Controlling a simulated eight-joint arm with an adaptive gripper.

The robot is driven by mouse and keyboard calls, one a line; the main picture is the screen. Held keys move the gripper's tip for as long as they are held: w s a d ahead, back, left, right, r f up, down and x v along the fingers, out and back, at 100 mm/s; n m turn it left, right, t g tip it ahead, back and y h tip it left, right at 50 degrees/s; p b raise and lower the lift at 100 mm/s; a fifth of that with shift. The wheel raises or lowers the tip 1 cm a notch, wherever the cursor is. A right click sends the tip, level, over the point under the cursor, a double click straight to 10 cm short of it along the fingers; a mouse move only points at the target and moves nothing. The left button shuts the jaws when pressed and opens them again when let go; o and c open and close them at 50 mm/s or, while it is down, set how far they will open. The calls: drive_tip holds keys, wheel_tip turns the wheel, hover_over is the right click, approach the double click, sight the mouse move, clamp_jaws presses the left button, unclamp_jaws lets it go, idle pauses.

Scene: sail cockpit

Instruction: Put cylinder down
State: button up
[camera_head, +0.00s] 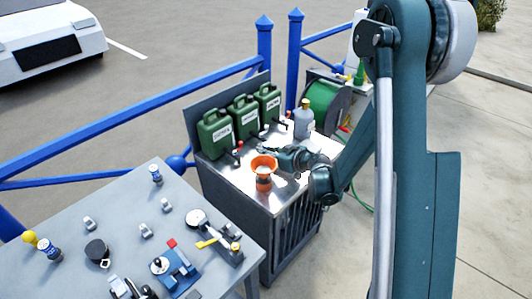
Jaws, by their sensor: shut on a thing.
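My gripper (276,151) reaches in from the right, low over the grey metal cabinet top (250,184). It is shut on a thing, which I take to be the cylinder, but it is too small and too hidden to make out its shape. An orange funnel-shaped piece (263,164), with a narrower orange and grey lower part, stands upright just in front of the fingertips. I cannot tell whether the gripper touches it, or whether the held thing rests on the cabinet.
Green canisters (246,116) line the cabinet's back edge. A grey bottle (303,122) stands at its right, near a green hose reel (321,102). The grey table (112,208) at front left holds a blue can (155,174) and several small tools. Blue railings (130,120) run behind.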

drive_tip(key=o, duration=1)
drive_tip(key=shift+f, duration=0.1)
drive_tip(key=shift+r, duration=0.2)
drive_tip(key=p+v, duration=0.2)
drive_tip(key=v, duration=1)
drive_tip(key=shift+d+f, duration=0.1)
drive_tip(key=shift+c, duration=0.6)
